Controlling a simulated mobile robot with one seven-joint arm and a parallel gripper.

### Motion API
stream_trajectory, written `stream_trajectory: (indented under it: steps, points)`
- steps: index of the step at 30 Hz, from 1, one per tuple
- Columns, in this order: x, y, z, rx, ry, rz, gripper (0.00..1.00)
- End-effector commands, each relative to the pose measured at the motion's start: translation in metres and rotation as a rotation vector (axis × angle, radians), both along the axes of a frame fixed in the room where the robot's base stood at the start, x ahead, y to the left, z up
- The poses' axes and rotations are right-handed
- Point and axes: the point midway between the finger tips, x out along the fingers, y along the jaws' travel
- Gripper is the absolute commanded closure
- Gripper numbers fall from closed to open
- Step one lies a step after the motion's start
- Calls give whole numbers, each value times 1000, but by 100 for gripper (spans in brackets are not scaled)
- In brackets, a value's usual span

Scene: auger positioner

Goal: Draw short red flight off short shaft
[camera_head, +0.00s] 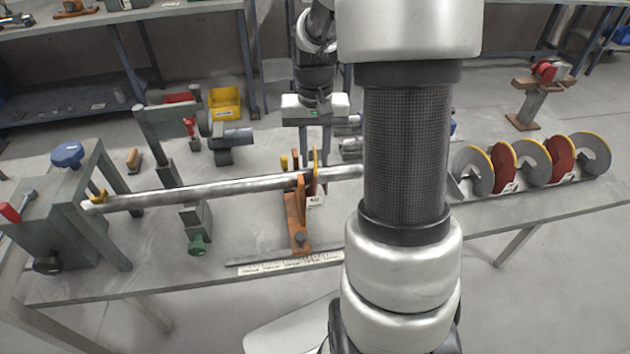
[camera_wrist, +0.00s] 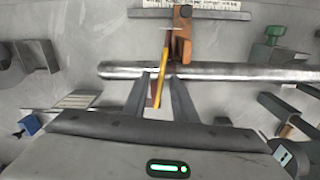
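A metal shaft (camera_head: 215,190) lies nearly level across an orange support (camera_head: 297,220) on the table; it also crosses the wrist view (camera_wrist: 235,72). A thin flight with a yellow rim and a red face (camera_head: 315,165) stands edge-on at the shaft beside the support. It also shows edge-on in the wrist view (camera_wrist: 162,75). My gripper (camera_head: 315,150) points down over the shaft. My arm hides the shaft's right end in the head view.
A rack at the right holds several grey and red flights (camera_head: 533,160). A grey stand with a blue knob (camera_head: 68,154) is at the left. A post with a green knob (camera_head: 198,244) stands near the shaft's middle. A yellow bin (camera_head: 224,103) sits behind.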

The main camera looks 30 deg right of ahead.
Motion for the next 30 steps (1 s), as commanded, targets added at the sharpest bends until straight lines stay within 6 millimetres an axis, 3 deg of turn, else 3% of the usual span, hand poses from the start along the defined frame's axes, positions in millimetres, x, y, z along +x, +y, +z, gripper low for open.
stream_trajectory:
  steps: [5, 10, 30]
  points:
    - [0, 0, 0, 0, 0, 0, 75]
    - [0, 0, 0, 0, 0, 0, 100]
    - [0, -1, 3, -1, -2, 0, 100]
